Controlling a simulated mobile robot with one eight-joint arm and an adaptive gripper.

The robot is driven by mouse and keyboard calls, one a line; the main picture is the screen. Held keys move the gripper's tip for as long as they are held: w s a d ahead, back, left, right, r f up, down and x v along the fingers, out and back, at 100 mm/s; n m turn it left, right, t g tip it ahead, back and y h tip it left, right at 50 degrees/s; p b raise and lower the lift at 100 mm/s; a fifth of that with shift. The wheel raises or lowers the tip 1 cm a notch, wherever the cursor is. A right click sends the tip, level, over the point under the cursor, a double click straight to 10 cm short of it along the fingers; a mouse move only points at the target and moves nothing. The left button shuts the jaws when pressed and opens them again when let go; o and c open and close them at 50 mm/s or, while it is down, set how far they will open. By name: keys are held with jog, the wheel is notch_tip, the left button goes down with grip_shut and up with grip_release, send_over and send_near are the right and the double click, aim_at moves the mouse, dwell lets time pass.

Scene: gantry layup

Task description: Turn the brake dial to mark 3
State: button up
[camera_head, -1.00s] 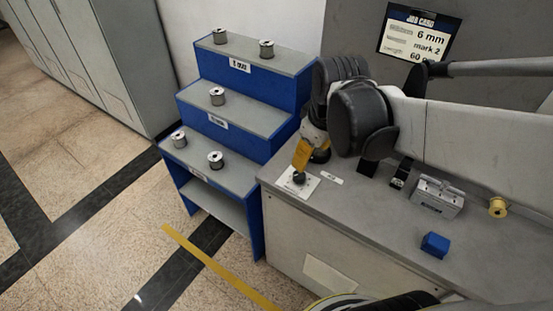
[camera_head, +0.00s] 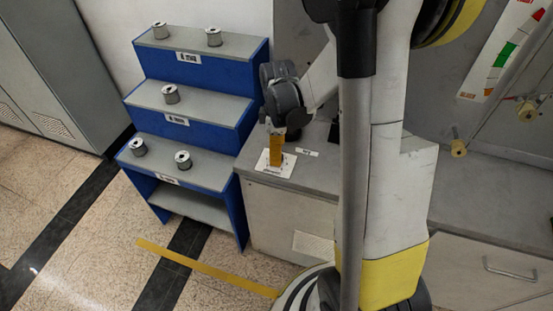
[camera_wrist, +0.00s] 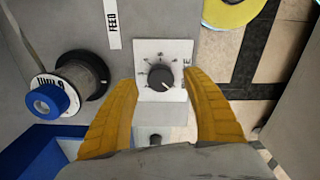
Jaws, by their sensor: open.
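A dark round dial (camera_wrist: 160,77) with a pale pointer line sits on a white plate with marks around it. Its pointer slants to the lower right in the wrist view; the numbers are too small to read. My gripper (camera_wrist: 160,100) is open, with one yellow finger on each side of the plate, apart from the dial. In the head view my gripper (camera_head: 277,160) points down over the white plate (camera_head: 263,160) on the bench corner, and hides the dial. A label beside the plate (camera_wrist: 112,25) seems to read FEED; no brake label is legible.
A blue stepped stand (camera_head: 237,135) with several spools is left of the bench (camera_head: 310,175). A spool with a blue cap (camera_wrist: 45,103) is left of my gripper in the wrist view. A gauge strip (camera_head: 510,45) is at right. Floor in front is open.

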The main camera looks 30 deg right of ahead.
jog(key=shift+f+b, duration=0.3)
jog(key=shift+f, duration=1)
jog(key=c, duration=1.2)
